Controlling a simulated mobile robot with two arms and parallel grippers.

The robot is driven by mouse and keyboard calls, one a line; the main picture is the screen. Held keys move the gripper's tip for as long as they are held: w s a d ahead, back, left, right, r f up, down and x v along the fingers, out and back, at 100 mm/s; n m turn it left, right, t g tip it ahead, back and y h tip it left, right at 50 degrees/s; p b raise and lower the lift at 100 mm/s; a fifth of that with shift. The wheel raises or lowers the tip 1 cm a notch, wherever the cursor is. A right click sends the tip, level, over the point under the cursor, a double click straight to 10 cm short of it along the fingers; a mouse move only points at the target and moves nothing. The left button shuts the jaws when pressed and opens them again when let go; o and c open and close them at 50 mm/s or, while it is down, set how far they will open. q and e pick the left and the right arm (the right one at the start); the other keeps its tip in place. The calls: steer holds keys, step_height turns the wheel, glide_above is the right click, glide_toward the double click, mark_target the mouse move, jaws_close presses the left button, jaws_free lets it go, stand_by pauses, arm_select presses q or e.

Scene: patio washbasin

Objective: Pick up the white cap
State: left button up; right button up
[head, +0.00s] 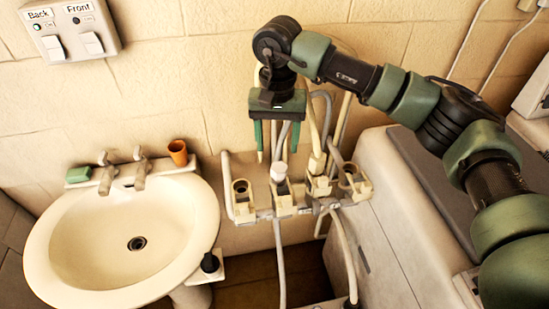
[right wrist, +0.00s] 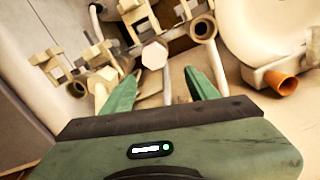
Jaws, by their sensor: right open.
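The white cap (head: 279,171) sits upright on the middle fitting of the beige pipework beside the basin. In the right wrist view the white cap (right wrist: 154,55) shows from above as a pale faceted disc, near the line between the two fingers. My right gripper (head: 277,155) hangs fingers down over the pipework, its green fingers apart and empty. In the right wrist view the gripper (right wrist: 160,73) has a finger to each side of the cap's line, and I see no contact. My left gripper is not in view.
Beige pipe fittings (head: 243,200) stand close on both sides of the cap, with hoses behind. The washbasin (head: 60,235) is at left, with taps, a green soap bar (head: 78,174) and an orange cup (head: 178,152). A white machine (head: 375,220) stands at right.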

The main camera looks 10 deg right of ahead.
mark_target(279, 167)
steer(key=s+f+p, duration=0.2)
steer(key=shift+s, duration=0.4)
steer(key=f+p, duration=0.2)
steer(key=f, duration=0.1)
steer(key=shift+w+d, duration=0.1)
steer(key=shift+w, duration=0.3)
steer(key=shift+f+p, duration=0.3)
steer(key=shift+f, duration=0.6)
steer(key=shift+c, duration=0.3)
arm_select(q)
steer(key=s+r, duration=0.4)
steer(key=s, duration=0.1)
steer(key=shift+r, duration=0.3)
arm_select(e)
jaws_close()
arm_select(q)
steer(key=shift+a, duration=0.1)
